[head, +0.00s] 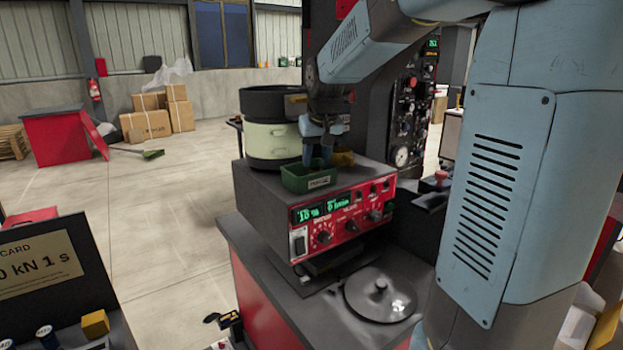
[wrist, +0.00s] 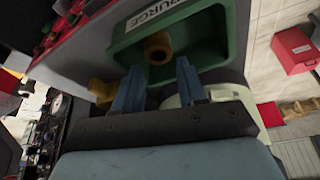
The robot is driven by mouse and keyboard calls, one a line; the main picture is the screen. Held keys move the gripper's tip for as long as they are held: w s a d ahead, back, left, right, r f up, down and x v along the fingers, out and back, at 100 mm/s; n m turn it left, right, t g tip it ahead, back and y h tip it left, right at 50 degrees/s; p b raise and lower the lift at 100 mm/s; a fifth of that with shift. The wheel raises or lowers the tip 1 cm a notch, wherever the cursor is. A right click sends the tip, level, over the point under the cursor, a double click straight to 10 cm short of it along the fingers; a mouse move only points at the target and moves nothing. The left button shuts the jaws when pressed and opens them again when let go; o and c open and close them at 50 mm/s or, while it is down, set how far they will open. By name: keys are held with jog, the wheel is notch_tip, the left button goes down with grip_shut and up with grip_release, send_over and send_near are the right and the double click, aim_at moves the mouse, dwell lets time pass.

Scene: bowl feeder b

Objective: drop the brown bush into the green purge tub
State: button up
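The green purge tub (head: 296,182) sits on top of the red-fronted control box in the head view. Its PURGE label and inside show in the wrist view (wrist: 214,73). The brown bush (wrist: 157,48), a short ring with a dark bore, appears inside the tub in the wrist view, just beyond my fingertips. Whether it touches the tub floor is hard to tell. The bush is hidden in the head view. My gripper (wrist: 158,68) has its two blue fingers apart with nothing between them. In the head view my gripper (head: 318,158) points down over the tub.
The bowl feeder (head: 270,140), with a black bowl on a cream base, stands right behind the tub. A yellow part (head: 344,159) is beside the tub. The control box (head: 340,217) has knobs and a display. A round grey lid (head: 380,293) lies on the bench below.

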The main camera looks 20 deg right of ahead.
jog(key=o, duration=0.4)
jog(key=shift+r, duration=0.1)
jog(key=v, duration=1.3)
jog(key=shift+s+r, duration=0.15)
jog(key=shift+t, duration=0.6)
jog(key=s+f, duration=0.4)
jog(key=s, duration=0.3)
jog(key=s+f, duration=0.4)
jog(key=s, duration=0.4)
jog(key=s+f, duration=0.5)
jog(key=s, duration=0.2)
jog(key=shift+s+f, duration=0.1)
jog(key=shift+s, duration=0.25)
